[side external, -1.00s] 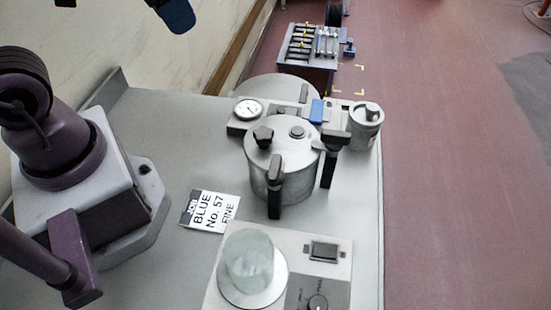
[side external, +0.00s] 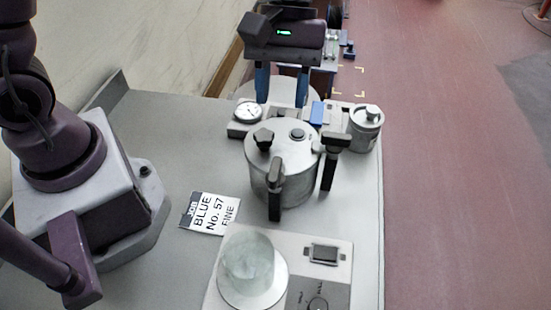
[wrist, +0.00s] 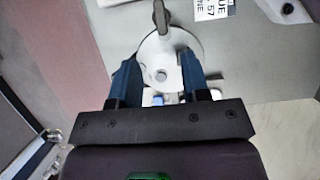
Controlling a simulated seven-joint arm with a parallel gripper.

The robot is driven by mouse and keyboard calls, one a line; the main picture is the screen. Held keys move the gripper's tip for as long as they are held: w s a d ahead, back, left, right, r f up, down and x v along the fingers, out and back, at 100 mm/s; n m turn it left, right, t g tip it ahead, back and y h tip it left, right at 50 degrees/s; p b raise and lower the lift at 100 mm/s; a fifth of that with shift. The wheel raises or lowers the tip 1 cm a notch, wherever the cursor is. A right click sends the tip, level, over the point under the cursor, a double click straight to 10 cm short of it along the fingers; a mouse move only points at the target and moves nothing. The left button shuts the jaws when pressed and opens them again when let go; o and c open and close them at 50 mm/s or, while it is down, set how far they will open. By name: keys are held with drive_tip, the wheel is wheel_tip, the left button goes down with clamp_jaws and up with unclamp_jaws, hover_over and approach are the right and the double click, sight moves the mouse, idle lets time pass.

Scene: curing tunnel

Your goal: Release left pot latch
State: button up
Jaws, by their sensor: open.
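The silver lidded pot (side external: 285,165) stands upright on the grey bench in the side view. A black latch handle (side external: 275,190) hangs upright on its near side, and another black latch handle (side external: 331,160) is on its right side. A black knob (side external: 263,138) sits on the lid. My gripper (side external: 282,100) is open and empty, above and behind the pot, with its blue fingers pointing down. In the wrist view my gripper (wrist: 160,60) shows its fingers apart, either side of a pale round part with a small knob; a black handle (wrist: 161,16) shows beyond them.
A gauge (side external: 248,110) and a small metal canister (side external: 366,122) stand close behind the pot. A job card (side external: 209,212) lies left of it. The bench is clear around the card.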

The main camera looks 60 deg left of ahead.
sight(275, 168)
drive_tip(key=x, duration=1.1)
drive_tip(key=shift+s+f, duration=0.1)
drive_tip(key=shift+f, duration=0.1)
drive_tip(key=shift+c, duration=0.2)
clamp_jaws()
